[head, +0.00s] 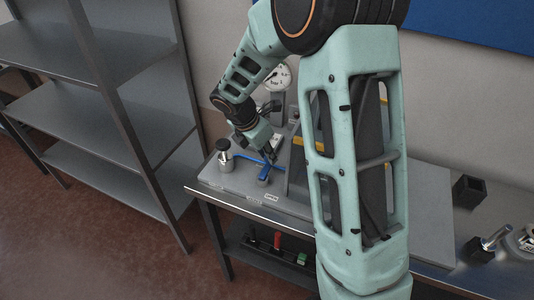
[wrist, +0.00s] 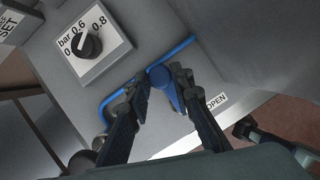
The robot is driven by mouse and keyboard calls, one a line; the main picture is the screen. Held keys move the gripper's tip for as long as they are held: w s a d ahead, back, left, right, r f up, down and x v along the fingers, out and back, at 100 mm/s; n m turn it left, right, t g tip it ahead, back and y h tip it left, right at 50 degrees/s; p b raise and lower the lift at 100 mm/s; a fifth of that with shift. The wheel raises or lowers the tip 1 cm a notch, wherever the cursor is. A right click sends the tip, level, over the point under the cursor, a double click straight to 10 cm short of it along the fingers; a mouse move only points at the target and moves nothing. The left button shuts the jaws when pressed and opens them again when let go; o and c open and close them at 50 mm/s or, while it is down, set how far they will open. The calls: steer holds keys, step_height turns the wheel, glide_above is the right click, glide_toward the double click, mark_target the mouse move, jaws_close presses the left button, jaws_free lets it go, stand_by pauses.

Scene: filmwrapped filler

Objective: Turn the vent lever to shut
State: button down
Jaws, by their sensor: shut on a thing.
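The vent lever, a blue bar with a round blue piece, is on the grey panel near its front left in the head view (head: 264,171). My gripper (head: 273,153) reaches down onto it from behind. In the wrist view, the blue lever (wrist: 163,77) lies between the fingertips of my gripper (wrist: 160,78), and they are shut on it. Part of the lever is hidden behind the fingers. An OPEN label (wrist: 216,102) is on the panel to the right of the lever in the wrist view.
A pressure knob (wrist: 88,45) with a bar scale sits beside the lever. A black-topped metal post (head: 224,150) stands left of it. A round gauge (head: 279,77) rises behind. Grey shelving (head: 130,125) is at left; a dark box (head: 468,191) lies right.

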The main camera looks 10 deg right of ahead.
steer(key=shift+a, duration=0.1)
steer(key=c, duration=2)
jaws_free()
steer(key=shift+r, duration=0.1)
steer(key=v, duration=1.1)
steer(key=shift+s+a+r, duration=0.1)
steer(key=shift+a+r, duration=0.05)
steer(key=shift+r, duration=0.2)
steer(key=shift+f, duration=0.1)
